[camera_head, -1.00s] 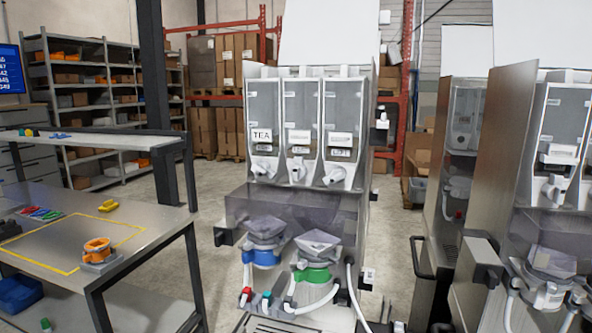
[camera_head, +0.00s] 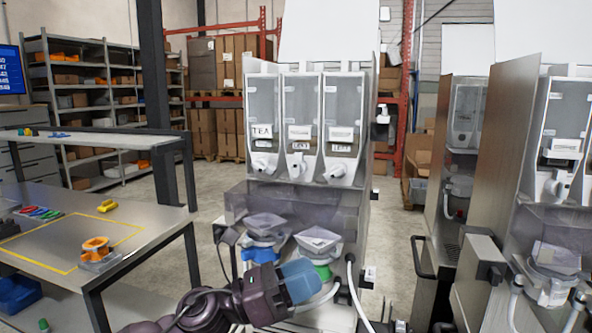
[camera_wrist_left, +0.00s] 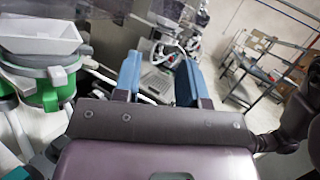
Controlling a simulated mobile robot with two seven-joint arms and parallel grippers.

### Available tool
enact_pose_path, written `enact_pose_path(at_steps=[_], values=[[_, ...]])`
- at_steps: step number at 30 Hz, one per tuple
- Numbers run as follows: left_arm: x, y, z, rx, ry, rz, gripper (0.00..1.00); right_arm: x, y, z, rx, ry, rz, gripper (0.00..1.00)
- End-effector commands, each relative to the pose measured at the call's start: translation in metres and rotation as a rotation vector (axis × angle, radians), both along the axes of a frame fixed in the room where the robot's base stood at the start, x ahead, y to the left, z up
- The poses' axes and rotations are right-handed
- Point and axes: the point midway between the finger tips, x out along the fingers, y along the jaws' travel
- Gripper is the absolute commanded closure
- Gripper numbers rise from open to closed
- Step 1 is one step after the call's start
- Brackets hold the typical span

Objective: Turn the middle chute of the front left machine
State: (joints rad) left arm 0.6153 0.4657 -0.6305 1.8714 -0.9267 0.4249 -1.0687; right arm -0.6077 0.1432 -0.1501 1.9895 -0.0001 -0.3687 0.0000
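The front left machine (camera_head: 352,215) has three clear canisters side by side, the left one labelled TEA. Its middle chute (camera_head: 298,165) is a white spout low on the middle canister, between the left chute (camera_head: 262,165) and the right chute (camera_head: 336,171). My left gripper (camera_head: 305,281) is low in front of this machine, well below the chutes and apart from them. Its blue fingers stand apart with nothing between them in the left wrist view (camera_wrist_left: 160,78). The chutes cannot be made out in that view. My right gripper is not in view.
Below the chutes are a blue-collared mixing bowl (camera_head: 262,253) and a green-collared one (camera_head: 322,270), whose white funnel also shows in the left wrist view (camera_wrist_left: 40,38). A white hose (camera_head: 352,290) hangs at right. A steel table (camera_head: 150,217) stands left; another machine (camera_head: 500,170) stands right.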

Motion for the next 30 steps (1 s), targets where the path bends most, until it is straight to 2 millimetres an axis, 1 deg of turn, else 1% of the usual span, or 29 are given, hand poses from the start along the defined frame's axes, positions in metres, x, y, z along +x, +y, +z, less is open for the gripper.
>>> enact_pose_path(at_steps=[1,6,10,15,20,23,26,30], values=[[-0.002,-0.009,0.009,0.061,-0.116,-0.021,0.62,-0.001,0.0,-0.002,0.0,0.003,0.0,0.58],[-0.01,-0.035,0.028,0.263,-0.516,-0.09,0.62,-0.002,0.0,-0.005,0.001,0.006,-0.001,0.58],[-0.011,-0.047,0.04,0.413,-0.824,-0.143,0.62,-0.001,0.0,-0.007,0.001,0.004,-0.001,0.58],[-0.004,-0.055,0.055,0.609,-1.218,-0.214,0.62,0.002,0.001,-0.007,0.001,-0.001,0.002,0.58],[0.009,-0.054,0.074,0.802,-1.576,-0.289,0.62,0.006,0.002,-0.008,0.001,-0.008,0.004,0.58],[0.022,-0.048,0.089,0.936,-1.783,-0.345,0.62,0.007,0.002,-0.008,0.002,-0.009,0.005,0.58],[0.037,-0.038,0.107,1.078,-1.956,-0.411,0.62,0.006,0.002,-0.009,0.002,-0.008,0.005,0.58],[0.058,-0.018,0.139,1.298,-2.152,-0.517,0.62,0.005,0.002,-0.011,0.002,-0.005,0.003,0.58]])
